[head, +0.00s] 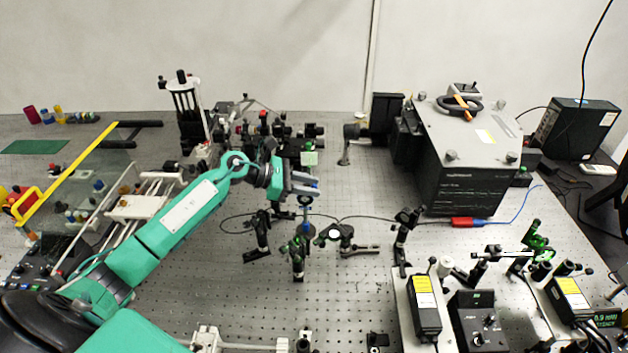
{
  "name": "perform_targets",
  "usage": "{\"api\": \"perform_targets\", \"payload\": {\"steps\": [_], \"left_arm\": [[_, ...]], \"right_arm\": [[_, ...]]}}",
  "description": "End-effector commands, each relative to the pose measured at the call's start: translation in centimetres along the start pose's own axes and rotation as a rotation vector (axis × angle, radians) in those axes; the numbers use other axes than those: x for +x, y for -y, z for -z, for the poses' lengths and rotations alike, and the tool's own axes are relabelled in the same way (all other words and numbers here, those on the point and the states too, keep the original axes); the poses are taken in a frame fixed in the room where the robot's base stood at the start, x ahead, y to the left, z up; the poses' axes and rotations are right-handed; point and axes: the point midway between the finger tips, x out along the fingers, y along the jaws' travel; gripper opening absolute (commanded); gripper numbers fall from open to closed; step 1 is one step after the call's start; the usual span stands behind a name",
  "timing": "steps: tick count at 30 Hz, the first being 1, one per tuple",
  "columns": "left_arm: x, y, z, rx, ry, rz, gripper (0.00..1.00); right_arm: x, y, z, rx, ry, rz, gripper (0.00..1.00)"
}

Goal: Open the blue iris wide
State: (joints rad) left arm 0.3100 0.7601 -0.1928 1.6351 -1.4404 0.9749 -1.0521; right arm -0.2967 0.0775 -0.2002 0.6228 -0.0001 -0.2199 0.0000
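My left arm reaches in from the lower left, and its gripper (312,186) hangs over the middle of the bench, pointing right. Its grey fingers are small here, and I cannot tell whether they are apart or closed. A small post-mounted optic with a blue part (301,243), which looks like the blue iris, stands below the gripper in the picture. Its lever and the size of its opening are too small to make out. I cannot tell whether the gripper touches anything. My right gripper is not in view.
Several black post mounts crowd around the optic, with a ring-shaped mount (335,233) to its right. A large grey-topped instrument (465,185) stands at right back. A yellow-edged clear panel (85,165) is at left. The front middle of the perforated bench (345,305) is mostly clear.

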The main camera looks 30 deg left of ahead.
Motion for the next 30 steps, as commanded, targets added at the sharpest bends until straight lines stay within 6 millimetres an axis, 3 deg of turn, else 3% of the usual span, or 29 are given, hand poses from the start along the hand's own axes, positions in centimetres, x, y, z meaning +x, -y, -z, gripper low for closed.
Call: {"api": "perform_targets", "payload": {"steps": [6,14,15,19,20,30], "left_arm": [[1.5,0.0,-0.1,0.000,0.000,0.000,0.30],[1.6,0.0,0.0,0.001,-0.001,0.001,0.30],[1.6,0.0,0.0,0.001,-0.001,0.001,0.28],[1.6,0.0,0.0,0.001,0.000,0.001,0.02],[1.6,0.0,0.0,0.001,0.000,0.001,0.00],[2.0,0.1,-0.1,0.019,-0.086,0.004,0.00]], "right_arm": [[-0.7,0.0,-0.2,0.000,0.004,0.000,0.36],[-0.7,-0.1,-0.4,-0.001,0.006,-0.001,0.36],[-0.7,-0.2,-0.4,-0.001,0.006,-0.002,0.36],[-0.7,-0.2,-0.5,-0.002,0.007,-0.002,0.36],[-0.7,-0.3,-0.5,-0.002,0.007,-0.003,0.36],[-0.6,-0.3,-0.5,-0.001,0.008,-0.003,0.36]]}}
